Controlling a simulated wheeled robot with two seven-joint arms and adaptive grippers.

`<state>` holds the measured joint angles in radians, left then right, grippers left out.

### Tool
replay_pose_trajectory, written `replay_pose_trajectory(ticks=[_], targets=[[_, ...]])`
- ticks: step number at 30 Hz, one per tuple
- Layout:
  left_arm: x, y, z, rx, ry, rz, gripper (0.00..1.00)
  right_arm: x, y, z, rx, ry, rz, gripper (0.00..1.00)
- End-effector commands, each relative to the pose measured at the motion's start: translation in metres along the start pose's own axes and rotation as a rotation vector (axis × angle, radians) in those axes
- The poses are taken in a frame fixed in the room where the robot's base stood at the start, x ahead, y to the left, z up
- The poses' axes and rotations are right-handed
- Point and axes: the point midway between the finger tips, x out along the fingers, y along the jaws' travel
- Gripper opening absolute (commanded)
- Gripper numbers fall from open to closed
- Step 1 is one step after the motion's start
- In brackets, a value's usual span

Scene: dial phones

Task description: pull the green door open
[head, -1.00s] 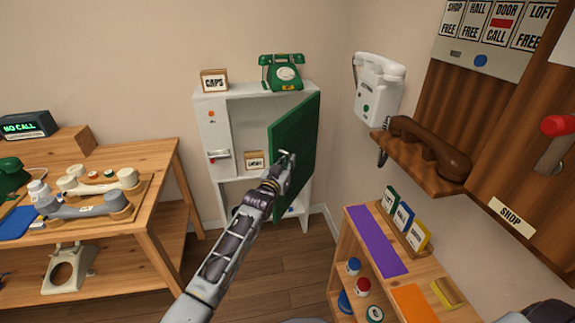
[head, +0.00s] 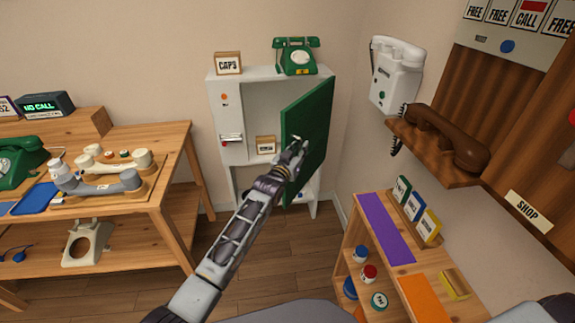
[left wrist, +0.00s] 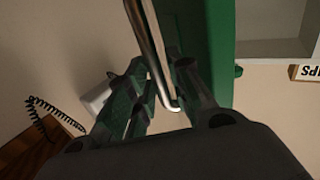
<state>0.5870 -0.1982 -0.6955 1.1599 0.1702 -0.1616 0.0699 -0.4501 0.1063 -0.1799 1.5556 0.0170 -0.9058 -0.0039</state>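The green door (head: 310,130) is on the white cabinet at the back wall. It stands part-way open, swung outward from the cabinet's right side, and the shelf inside shows. My left gripper (head: 298,146) is at the door's face, near its free edge. In the left wrist view, the metal handle (left wrist: 152,45) runs between the fingers of the left gripper (left wrist: 157,88), which lie close on both sides of it. The green door (left wrist: 219,50) is behind them. The gripper hides most of the handle in the head view. My right gripper is not in view.
A white wall phone (head: 394,75) and a brown handset (head: 440,140) are to the right. A low wooden shelf (head: 350,255) stands front right. Open floor lies before the cabinet.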

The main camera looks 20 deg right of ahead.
Motion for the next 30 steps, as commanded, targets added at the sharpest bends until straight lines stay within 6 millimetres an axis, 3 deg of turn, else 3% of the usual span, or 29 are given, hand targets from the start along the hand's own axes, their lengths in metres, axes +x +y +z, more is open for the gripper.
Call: replay_pose_trajectory(ticks=[30], targets=[[-0.076,0.0,0.001,0.002,0.0,0.0,0.21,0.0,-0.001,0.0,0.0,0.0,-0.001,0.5]])
